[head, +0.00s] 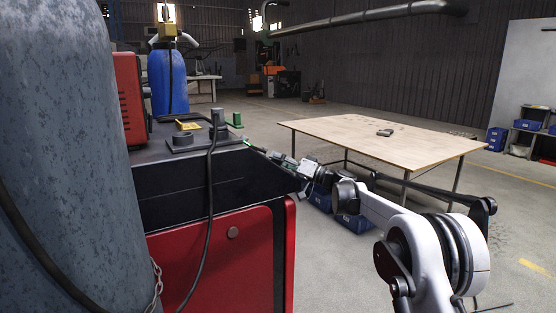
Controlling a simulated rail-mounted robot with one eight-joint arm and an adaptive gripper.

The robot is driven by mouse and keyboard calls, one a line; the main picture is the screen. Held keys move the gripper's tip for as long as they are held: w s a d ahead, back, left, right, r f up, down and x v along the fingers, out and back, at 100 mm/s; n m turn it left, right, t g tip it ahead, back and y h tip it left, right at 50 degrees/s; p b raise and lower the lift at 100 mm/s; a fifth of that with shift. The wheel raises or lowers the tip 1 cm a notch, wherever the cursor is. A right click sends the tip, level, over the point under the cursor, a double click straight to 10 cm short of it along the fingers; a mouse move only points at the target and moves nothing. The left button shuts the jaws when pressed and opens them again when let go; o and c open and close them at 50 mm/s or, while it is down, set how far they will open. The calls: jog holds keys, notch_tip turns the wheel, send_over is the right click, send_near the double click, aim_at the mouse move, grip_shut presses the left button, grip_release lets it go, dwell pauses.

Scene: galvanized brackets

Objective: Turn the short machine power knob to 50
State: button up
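My gripper (257,149) is small and far off at the end of my white arm, beside the right edge of the black-topped red cabinet. Its fingers are too small and too partly hidden to tell whether they are open or shut. A red box-shaped machine (128,98) with side vents stands on the cabinet's top at the left. Its front face is turned away or hidden. I cannot make out a power knob or any scale on it, and I cannot tell which machine is the short one.
A large grey cylinder (60,150) blocks the left side. The red cabinet (225,262) has a dark cable hanging over its front. A blue barrel (168,82) stands behind. A wooden table (370,143) stands to the right of my gripper, with blue bins (355,222) below. Floor at right is open.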

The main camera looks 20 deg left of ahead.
jog(key=shift+o, duration=1.3)
jog(key=v, duration=1.2)
jog(key=shift+s, duration=0.1)
